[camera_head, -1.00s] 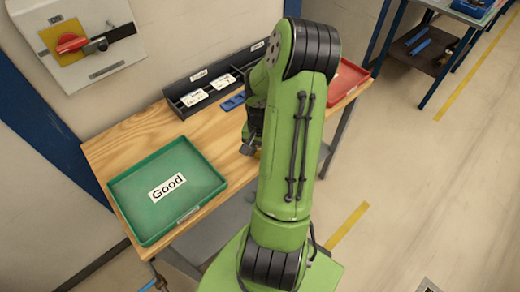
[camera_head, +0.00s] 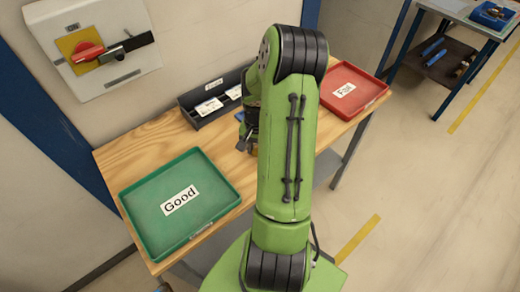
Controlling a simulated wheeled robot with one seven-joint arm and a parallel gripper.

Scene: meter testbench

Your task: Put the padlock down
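My gripper (camera_head: 243,144) is low over the wooden table, between the green tray and the black card holder, mostly hidden behind my own green arm. Its fingers are small and dark, and I cannot tell whether they are open or shut. A small brownish-yellow patch (camera_head: 254,151) shows beside the gripper at the arm's edge. It may be the padlock, but it is too small and covered to be sure. I cannot tell whether it is held or touches the table.
A green tray marked Good (camera_head: 160,226) lies at the table's (camera_head: 130,156) front left. A red tray marked Fail (camera_head: 370,86) lies at the right end. A black card holder (camera_head: 196,118) stands at the back. A red-handled switch box (camera_head: 92,85) hangs on the wall.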

